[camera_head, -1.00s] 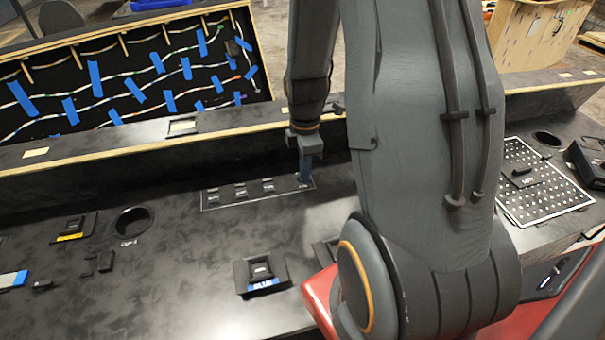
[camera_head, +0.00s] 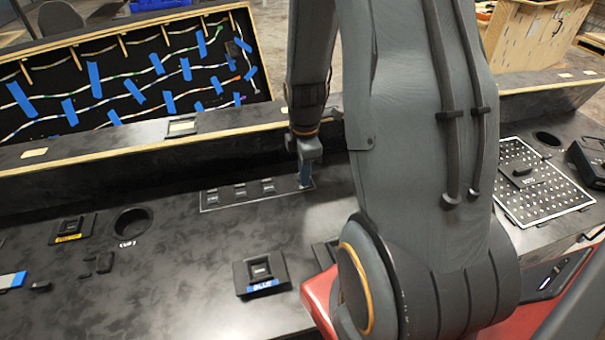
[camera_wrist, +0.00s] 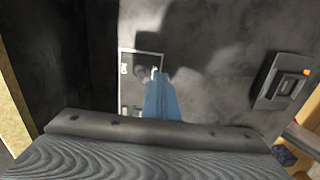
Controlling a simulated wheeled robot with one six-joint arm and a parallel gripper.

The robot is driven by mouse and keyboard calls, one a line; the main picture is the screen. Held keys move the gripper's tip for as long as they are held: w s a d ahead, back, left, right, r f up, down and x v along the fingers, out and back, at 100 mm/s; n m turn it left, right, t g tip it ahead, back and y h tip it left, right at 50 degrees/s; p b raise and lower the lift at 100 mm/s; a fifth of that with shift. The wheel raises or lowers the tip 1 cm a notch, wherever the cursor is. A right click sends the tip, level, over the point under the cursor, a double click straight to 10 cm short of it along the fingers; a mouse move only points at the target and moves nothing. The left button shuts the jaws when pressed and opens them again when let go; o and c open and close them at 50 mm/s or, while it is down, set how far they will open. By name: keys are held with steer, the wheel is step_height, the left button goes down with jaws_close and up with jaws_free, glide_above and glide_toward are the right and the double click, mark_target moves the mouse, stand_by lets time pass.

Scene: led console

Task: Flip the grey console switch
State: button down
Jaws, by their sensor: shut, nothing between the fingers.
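A small outlined panel (camera_head: 215,200) with a row of little grey-topped switches (camera_head: 240,190) lies on the black console. My gripper (camera_head: 304,180) is shut and empty, its blue fingers pointing down at the right end of this panel. In the wrist view the blue fingers (camera_wrist: 158,80) lie over part of the outlined panel (camera_wrist: 127,65), close to a small pale part. The fingers hide the spot under them, so I cannot tell whether they touch a switch.
A blue-labelled switch (camera_head: 262,272) sits nearer on the console, and a yellow-labelled one (camera_head: 72,229) at the left beside a round hole (camera_head: 133,222). A dotted panel (camera_head: 535,190) is at the right. A raised ledge (camera_head: 150,160) runs behind the switch panel.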

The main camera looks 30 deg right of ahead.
steer(key=shift+w+d, duration=0.1)
steer(key=shift+w, duration=0.35)
steer(key=shift+w+d, duration=0.15)
steer(key=shift+w, duration=0.4)
step_height(320, 180, up, 7)
steer(key=p, duration=0.6)
steer(key=shift+s, duration=0.4)
stand_by(0.3)
steer(key=s+a+r+m+t+b, duration=0.1)
steer(key=s+a+r+m, duration=0.8)
steer(key=a+m, duration=0.4)
steer(key=shift+a+r+m, duration=0.25)
steer(key=shift+r+m, duration=0.35)
steer(key=shift+m, duration=0.3)
